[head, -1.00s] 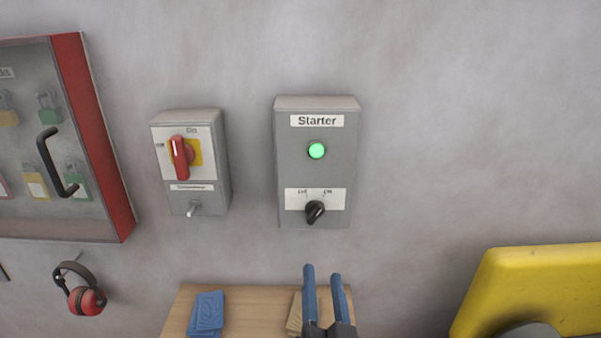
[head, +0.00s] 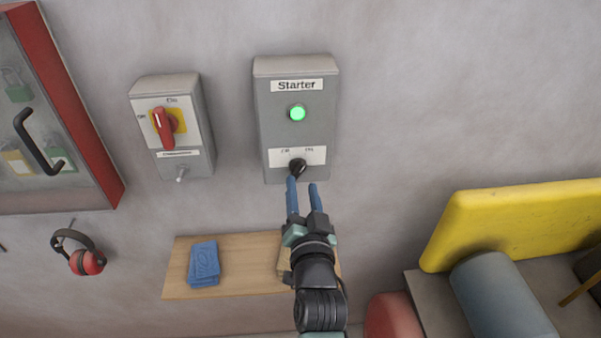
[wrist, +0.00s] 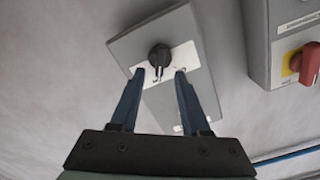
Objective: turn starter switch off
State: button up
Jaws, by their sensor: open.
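The starter box (head: 290,135) is a grey case on the wall, labelled "Starter", with a lit green lamp (head: 297,113). Its black rotary knob (head: 297,167) sits low on the front, on a white plate with two position marks. In the wrist view the knob (wrist: 160,56) shows just beyond my fingertips, roughly centred between them. My gripper (head: 302,184) has two blue fingers, open and empty, just below the knob in the head view; the fingers also show in the wrist view (wrist: 156,76). I cannot tell whether a fingertip touches the box.
A grey isolator box with a red handle (head: 163,128) is left of the starter. A red-framed cabinet (head: 75,110) and earmuffs (head: 80,255) are farther left. A wooden shelf (head: 225,285) with blue cloths (head: 204,262) lies below. A yellow panel (head: 520,222) stands right.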

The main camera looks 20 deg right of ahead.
aim_at(300, 173)
jog(key=shift+x, duration=2.05)
grip_shut()
